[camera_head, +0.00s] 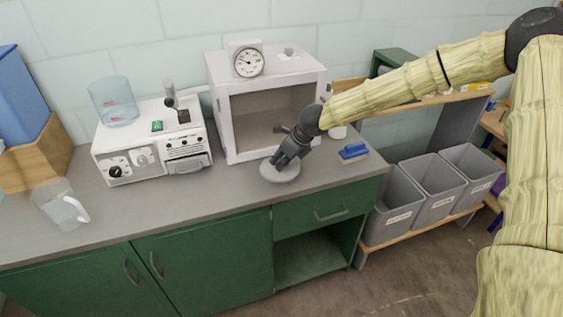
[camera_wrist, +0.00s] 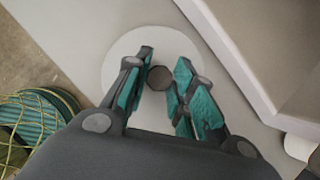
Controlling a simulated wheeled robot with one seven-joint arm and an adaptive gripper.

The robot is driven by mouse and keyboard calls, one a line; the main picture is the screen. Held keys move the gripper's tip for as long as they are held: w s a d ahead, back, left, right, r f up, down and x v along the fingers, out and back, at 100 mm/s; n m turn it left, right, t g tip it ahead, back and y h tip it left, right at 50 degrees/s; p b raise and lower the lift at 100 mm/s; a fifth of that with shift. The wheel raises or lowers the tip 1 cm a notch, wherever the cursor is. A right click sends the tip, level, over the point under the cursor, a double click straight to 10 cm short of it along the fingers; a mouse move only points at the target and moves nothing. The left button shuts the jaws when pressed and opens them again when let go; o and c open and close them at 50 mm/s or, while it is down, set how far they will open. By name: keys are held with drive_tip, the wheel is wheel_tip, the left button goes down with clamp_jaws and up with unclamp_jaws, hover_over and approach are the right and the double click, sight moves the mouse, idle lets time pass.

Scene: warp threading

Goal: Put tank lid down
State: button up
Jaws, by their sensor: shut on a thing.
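The tank lid is a pale round disc with a dark knob. In the head view the lid (camera_head: 280,173) is at the counter's surface, in front of the white cabinet. In the wrist view the lid (camera_wrist: 122,60) lies flat below my fingers. My gripper (camera_head: 283,160) points down over it. In the wrist view my gripper (camera_wrist: 163,72) has its teal fingertips on both sides of the knob, shut on it. Whether the lid rests fully on the counter or is slightly above cannot be told. The clear tank (camera_head: 115,104) stands open-topped on the white machine at left.
The white machine (camera_head: 160,148) is left of the lid. The white cabinet (camera_head: 222,120) with a dial gauge (camera_head: 248,62) stands close behind. A blue brush (camera_head: 353,152) lies to the right. A clear jug (camera_head: 60,205) is far left. The counter (camera_head: 190,212) is free at front.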

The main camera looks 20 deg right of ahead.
drive_tip(key=shift+f, duration=0.85)
drive_tip(key=shift+f, duration=0.15)
drive_tip(key=o, duration=1)
drive_tip(key=v, duration=1.2)
